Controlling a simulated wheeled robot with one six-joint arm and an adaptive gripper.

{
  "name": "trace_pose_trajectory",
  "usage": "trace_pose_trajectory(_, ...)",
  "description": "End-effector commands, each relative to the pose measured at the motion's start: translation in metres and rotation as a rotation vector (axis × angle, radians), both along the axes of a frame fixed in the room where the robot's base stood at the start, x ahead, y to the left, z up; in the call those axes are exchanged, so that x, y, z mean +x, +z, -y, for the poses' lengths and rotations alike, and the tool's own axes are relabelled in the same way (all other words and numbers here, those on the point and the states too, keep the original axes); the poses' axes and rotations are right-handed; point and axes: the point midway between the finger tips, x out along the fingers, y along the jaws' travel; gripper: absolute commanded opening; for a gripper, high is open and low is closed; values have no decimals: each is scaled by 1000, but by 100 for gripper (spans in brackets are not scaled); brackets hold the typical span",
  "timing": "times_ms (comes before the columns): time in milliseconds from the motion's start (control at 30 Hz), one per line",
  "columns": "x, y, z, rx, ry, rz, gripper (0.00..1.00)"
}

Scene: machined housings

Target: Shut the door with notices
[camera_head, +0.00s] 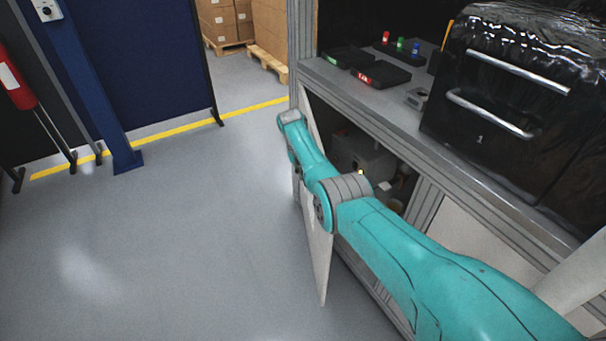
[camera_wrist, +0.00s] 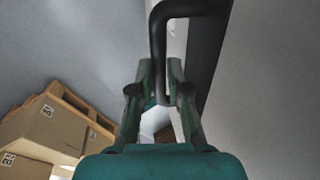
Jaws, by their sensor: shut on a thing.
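The door (camera_head: 318,250) is a pale panel under the workbench. It stands open, swung out from the bench frame, and is seen nearly edge-on in the head view. My arm reaches across it and hides part of it. No notices can be made out on it from here. In the wrist view a black bar handle (camera_wrist: 158,40) runs down between the fingers of my gripper (camera_wrist: 160,82), which is shut on it. My gripper's fingers cannot be made out in the head view.
The bench top (camera_head: 430,130) carries dark trays (camera_head: 384,74) and a black wrapped case (camera_head: 530,100). Grey equipment (camera_head: 360,155) sits in the open space below. Floor left of the door is clear. A blue post (camera_head: 85,80) and pallet boxes (camera_head: 225,20) stand farther off.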

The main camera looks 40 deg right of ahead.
Motion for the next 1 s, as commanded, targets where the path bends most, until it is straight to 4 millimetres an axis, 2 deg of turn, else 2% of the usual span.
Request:
trace_pose_trajectory(200,1,1,1,-2,0,3,0)
trace_pose_trajectory(233,1,1,1,-2,0,3,24)
trace_pose_trajectory(300,1,1,1,-2,0,3,41)
trace_pose_trajectory(700,1,5,-1,-1,-2,2,41)
trace_pose_trajectory(867,4,26,-4,-2,0,3,41)
trace_pose_trajectory(1000,7,54,-8,-3,-1,4,41)
